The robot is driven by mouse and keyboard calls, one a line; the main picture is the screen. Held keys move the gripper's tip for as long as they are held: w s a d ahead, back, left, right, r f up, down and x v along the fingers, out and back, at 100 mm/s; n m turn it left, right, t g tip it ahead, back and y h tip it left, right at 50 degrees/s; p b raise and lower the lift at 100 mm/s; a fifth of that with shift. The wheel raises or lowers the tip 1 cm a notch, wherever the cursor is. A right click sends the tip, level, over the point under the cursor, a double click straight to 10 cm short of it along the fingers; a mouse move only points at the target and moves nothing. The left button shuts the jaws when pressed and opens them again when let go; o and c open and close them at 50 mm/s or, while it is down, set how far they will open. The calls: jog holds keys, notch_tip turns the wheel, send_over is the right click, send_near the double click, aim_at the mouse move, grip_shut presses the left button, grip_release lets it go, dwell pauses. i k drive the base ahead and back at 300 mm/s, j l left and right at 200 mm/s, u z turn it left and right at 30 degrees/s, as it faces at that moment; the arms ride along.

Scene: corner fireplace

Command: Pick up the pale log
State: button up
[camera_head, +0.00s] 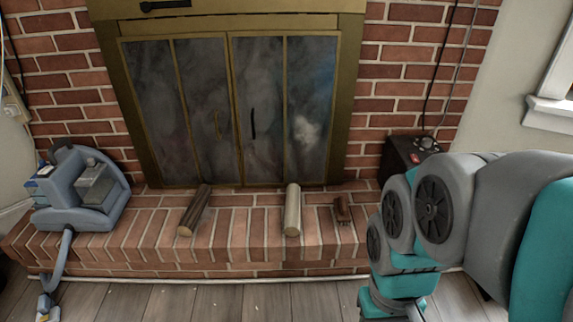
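The pale log (292,210) lies on the brick hearth (250,250) in front of the fireplace doors, its near end toward me. It is cream-coloured and smooth, and it lies apart from the other pieces. My arm comes in from the right side of the view and bends downward. My gripper is at the bottom edge, right of the pale log and in front of the hearth; its fingers are cut off by the frame. Nothing touches the pale log.
A dark brown log (195,210) lies left of the pale log. A small brown piece (342,209) lies close on its right. A blue-grey vacuum-like machine (82,190) stands at the hearth's left end. A black box (408,152) stands at the right. Glass fireplace doors (230,110) rise behind.

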aim_at(292, 207)
jog(key=i+l+u, duration=0.1)
jog(key=u, duration=0.35)
jog(key=l+u, duration=0.2)
jog(key=u, duration=0.25)
jog(key=l+u, duration=0.2)
jog(key=u, duration=0.25)
jog(key=l+u, duration=0.2)
jog(key=u, duration=0.25)
jog(key=l+u, duration=0.1)
jog(key=l, duration=0.3)
jog(key=k+l+u, duration=0.1)
jog(key=l, duration=0.3)
jog(key=k+l+u, duration=0.1)
jog(key=l, duration=0.35)
jog(key=k+l+u, duration=0.15)
jog(key=l, duration=0.25)
jog(key=l+u, duration=0.1)
jog(key=l, duration=0.3)
jog(key=k, duration=0.05)
